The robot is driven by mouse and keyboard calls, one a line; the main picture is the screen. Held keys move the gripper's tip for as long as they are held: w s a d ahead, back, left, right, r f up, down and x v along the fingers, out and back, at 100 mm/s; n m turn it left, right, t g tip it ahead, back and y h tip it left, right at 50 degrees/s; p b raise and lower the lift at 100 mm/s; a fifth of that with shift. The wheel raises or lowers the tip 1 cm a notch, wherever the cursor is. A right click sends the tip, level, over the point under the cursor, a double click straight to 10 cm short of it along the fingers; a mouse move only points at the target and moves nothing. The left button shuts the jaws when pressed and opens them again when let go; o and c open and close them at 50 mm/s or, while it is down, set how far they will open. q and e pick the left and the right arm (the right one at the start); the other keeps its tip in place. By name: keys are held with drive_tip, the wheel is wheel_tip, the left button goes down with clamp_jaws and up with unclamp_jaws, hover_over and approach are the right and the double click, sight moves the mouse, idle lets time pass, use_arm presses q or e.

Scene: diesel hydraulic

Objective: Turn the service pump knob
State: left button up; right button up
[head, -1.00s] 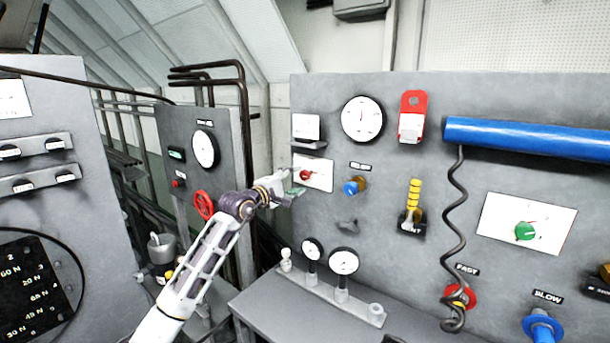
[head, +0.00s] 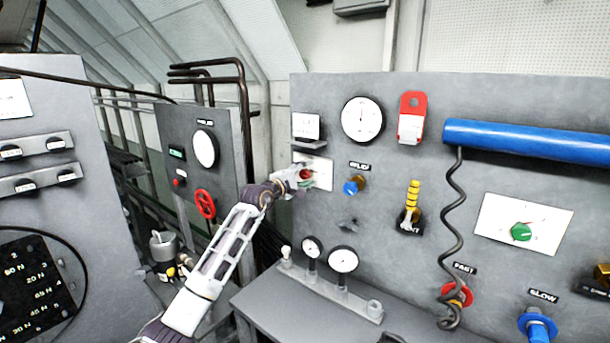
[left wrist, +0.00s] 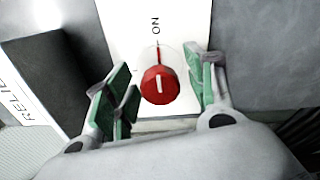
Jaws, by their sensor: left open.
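A red knob (head: 306,174) sits on a white plate (head: 326,172) on the grey panel. No service pump label is legible in either view. In the left wrist view the red knob (left wrist: 160,87) has a white mark on its face, and a red line runs from it towards the word ON on the plate. My left gripper (head: 303,179) is at this plate and partly covers the knob in the head view. Its green-padded fingers (left wrist: 158,72) are open, one on each side of the knob, with visible gaps. My right gripper is not in view.
A blue knob (head: 352,187) projects just right of the plate. A small shelf (head: 309,145) juts out above it. Gauges (head: 343,260) stand on the bench below. A red handwheel (head: 205,204) is to the left. A green knob (head: 521,232) is far right.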

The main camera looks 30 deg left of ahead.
use_arm(q)
drive_tip(key=shift+c, duration=0.5)
drive_tip(key=c, duration=1)
drive_tip(key=shift+o, duration=0.2)
